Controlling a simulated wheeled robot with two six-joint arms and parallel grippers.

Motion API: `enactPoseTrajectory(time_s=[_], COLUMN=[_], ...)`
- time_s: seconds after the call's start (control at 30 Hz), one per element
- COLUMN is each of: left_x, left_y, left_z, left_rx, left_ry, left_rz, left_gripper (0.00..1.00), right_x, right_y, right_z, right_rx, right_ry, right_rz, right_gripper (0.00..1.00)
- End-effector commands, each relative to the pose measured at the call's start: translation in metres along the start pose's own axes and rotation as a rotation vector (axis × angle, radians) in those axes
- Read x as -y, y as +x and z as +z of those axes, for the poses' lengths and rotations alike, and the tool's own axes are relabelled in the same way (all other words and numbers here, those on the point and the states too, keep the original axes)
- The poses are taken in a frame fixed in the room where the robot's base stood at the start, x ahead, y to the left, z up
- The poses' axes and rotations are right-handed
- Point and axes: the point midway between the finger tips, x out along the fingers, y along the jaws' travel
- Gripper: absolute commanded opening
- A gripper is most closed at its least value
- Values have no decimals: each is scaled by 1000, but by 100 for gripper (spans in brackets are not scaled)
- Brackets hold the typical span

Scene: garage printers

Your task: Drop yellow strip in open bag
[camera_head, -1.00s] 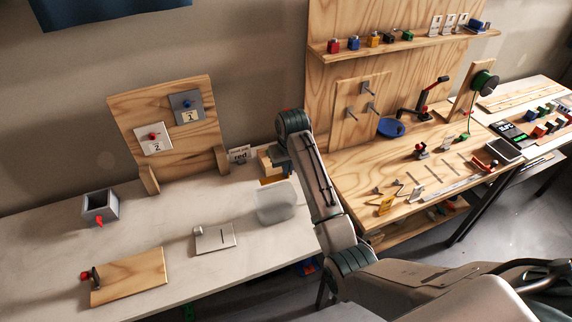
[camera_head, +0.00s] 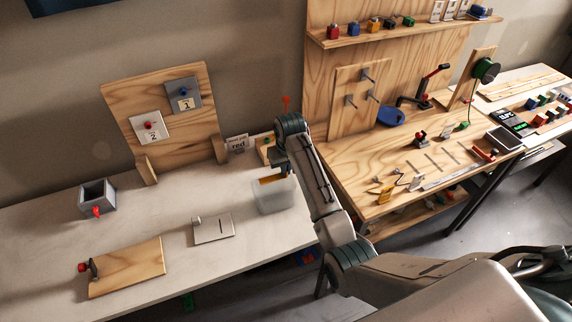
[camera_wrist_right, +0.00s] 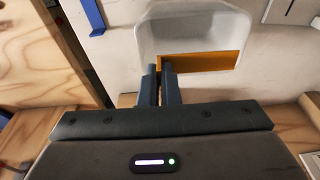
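The yellow strip (camera_head: 273,179) is at the far upper part of the pale translucent open bag (camera_head: 273,202) in the head view. My right gripper (camera_head: 284,167) is just above it. In the right wrist view my right gripper (camera_wrist_right: 160,72) has its fingers close together, with the left end of the strip (camera_wrist_right: 205,61) between them. The strip lies across the near part of the white bag's opening (camera_wrist_right: 190,22). I cannot tell whether its lower edge is inside the bag or just above it. My left gripper is not in view.
A card marked "red" (camera_head: 237,144) and a wooden stand (camera_head: 168,118) are behind the bag. A white plate (camera_head: 213,229), a wooden board (camera_head: 126,268) and a grey box (camera_head: 97,197) stand left of it. The wooden workbench (camera_head: 400,160) is to the right.

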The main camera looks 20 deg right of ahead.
Motion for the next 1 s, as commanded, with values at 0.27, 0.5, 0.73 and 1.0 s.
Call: enactPoseTrajectory(time_s=[0.27, 0.5, 0.73, 1.0], left_x=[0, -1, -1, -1], left_y=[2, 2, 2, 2], left_z=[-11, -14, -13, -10], left_rx=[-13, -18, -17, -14], left_ry=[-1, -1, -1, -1], left_rz=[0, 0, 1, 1], left_gripper=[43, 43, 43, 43], right_x=[0, 0, 0, 0], right_y=[20, 30, 32, 32], right_z=[4, 5, 5, 5], right_rx=[2, 1, 0, 0], right_ry=[0, 0, 0, 0], right_rz=[0, 0, 0, 0], right_gripper=[0, 0, 0, 18])
